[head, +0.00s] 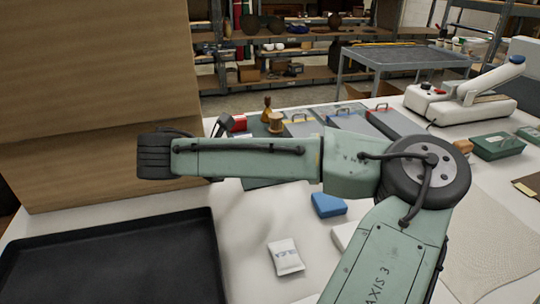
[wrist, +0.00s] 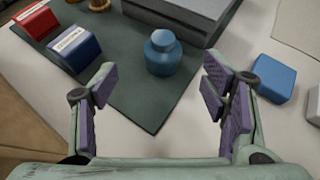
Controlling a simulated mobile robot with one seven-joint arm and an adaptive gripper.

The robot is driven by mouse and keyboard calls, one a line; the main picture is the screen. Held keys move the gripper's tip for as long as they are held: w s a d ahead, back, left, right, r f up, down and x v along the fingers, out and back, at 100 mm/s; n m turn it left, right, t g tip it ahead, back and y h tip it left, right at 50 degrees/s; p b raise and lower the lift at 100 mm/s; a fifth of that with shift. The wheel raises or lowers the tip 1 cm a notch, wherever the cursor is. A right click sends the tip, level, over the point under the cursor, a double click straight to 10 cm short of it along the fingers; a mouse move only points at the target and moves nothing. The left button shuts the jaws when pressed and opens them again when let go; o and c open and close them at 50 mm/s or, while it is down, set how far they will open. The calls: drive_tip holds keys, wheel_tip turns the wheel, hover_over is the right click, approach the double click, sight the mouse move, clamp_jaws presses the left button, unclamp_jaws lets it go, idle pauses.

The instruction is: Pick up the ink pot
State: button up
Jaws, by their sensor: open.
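The ink pot looks to be the small blue round jar with a narrower lid (wrist: 162,56). In the wrist view it stands upright on a dark green mat (wrist: 125,88), near the mat's right edge. My gripper (wrist: 157,86) is open, with its purple-padded fingers spread wide on either side. The jar is ahead of the fingertips, roughly centred between them, and nothing is held. In the head view my arm covers the jar and most of the mat, and I cannot make out my gripper's fingers.
Red (wrist: 32,22) and blue labelled boxes (wrist: 75,48) stand left of the jar; a grey box (wrist: 190,12) lies behind it. A blue block (wrist: 272,78) is at right. A black tray (head: 110,255), white packet (head: 285,257) and tall brown board (head: 95,90) occupy the table's left and front.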

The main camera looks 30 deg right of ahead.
drive_tip(key=x, duration=0.3)
drive_tip(key=shift+s+d+f+p, duration=0.15)
drive_tip(key=shift+d+p, duration=0.2)
drive_tip(key=shift+d, duration=0.1)
drive_tip(key=shift+p+x, duration=1.05)
drive_tip(key=shift+x, duration=1.85)
drive_tip(key=shift+a+f, duration=0.1)
drive_tip(key=shift+f, duration=0.05)
drive_tip(key=shift+c, duration=0.6)
drive_tip(key=c, duration=1.3)
